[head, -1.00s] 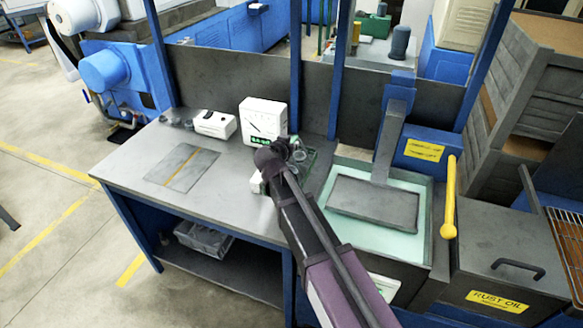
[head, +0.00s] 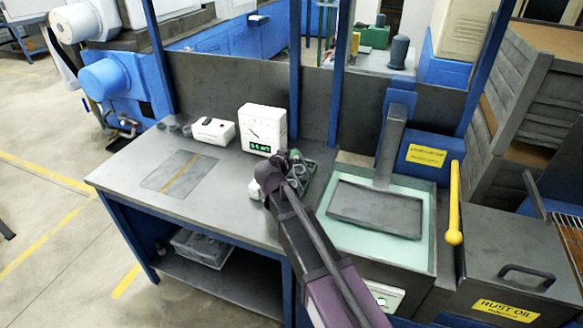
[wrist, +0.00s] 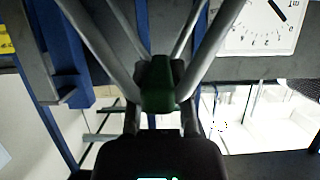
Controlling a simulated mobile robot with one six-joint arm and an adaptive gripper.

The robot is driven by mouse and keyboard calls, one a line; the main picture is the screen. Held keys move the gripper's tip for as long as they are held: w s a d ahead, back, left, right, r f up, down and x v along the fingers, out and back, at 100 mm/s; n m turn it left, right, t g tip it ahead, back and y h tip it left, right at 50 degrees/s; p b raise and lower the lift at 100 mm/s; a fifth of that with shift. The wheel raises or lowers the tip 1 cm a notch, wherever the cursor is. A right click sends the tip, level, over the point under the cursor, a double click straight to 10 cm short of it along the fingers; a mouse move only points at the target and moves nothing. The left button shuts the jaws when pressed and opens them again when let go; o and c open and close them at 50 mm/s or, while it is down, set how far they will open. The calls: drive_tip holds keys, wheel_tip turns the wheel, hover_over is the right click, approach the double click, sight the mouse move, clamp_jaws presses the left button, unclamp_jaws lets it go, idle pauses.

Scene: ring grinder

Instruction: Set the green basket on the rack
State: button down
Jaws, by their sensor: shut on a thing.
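The green basket (head: 309,174) shows behind my gripper at the right end of the grey bench, with grey rings in it. Much of it is hidden by my arm, and I cannot tell whether it touches the bench top. My gripper (head: 286,170) is at the basket. In the wrist view, my gripper (wrist: 160,108) is shut on a green grip (wrist: 158,82) with grey bars spreading from it, which looks like the basket's handle. A wire rack (head: 571,236) is partly in view at the far right edge; I cannot tell whether it is the task's rack.
A white dial gauge (head: 263,129) stands just behind my gripper, with a small white box (head: 213,131) to its left. A tank of pale green liquid (head: 372,250) lies to the right, then a yellow lever (head: 454,203) and a rust oil tank (head: 507,270). The bench's left half is mostly clear.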

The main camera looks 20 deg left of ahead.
drive_tip(key=shift+f+b, duration=1.65)
drive_tip(key=shift+f, duration=0.2)
drive_tip(key=c, duration=0.6)
unclamp_jaws()
drive_tip(key=shift+o, duration=0.2)
drive_tip(key=shift+s+r+p, duration=0.3)
drive_tip(key=shift+s+r, duration=0.1)
drive_tip(key=shift+s, duration=0.1)
drive_tip(key=p+v, duration=0.4)
drive_tip(key=v, duration=0.7)
drive_tip(key=shift+f, duration=0.15)
